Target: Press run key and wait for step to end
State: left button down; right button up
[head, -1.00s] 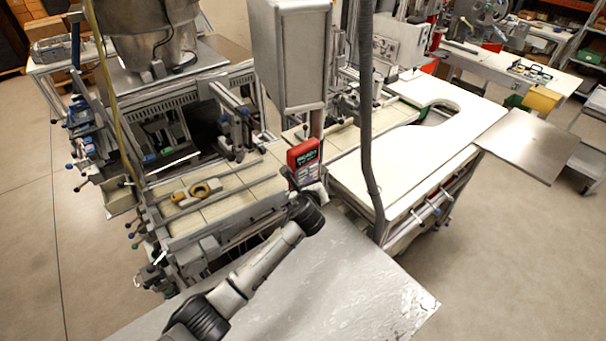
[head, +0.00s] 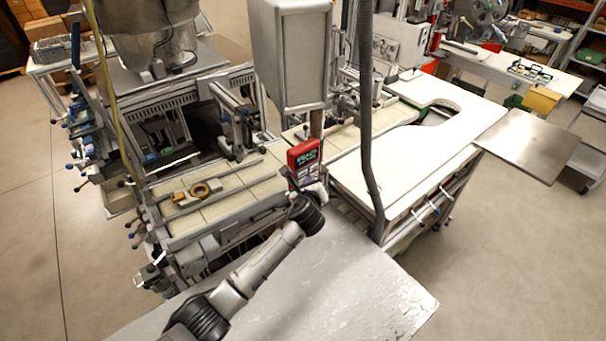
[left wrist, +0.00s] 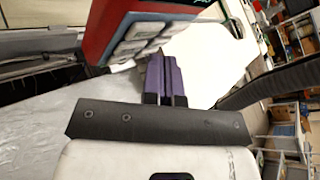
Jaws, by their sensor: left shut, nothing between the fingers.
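A red control box (head: 305,160) with a dark screen showing green text and pale keys below it stands at the edge of the machine. In the left wrist view the red box (left wrist: 104,28) fills the upper left, with its grey keys (left wrist: 140,40) on the lower face. My left gripper (left wrist: 167,62) is shut and empty, its purple fingers together right beside the keys. Whether the fingertips touch a key cannot be told. In the head view the left wrist sits just below the box and hides part of it. My right gripper is not in view.
A thick grey hose (head: 366,120) hangs to the right of the box. A white worktop (head: 420,140) lies behind it. A bare metal sheet (head: 340,290) spreads below the arm.

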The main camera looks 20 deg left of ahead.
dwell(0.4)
pick_arm(q)
jog(key=shift+w+a+r, duration=0.1)
jog(key=shift+a, duration=0.1)
jog(key=shift+w+a+p, duration=0.1)
jog(key=shift+a+p, duration=0.1)
jog(key=shift+p, duration=0.2)
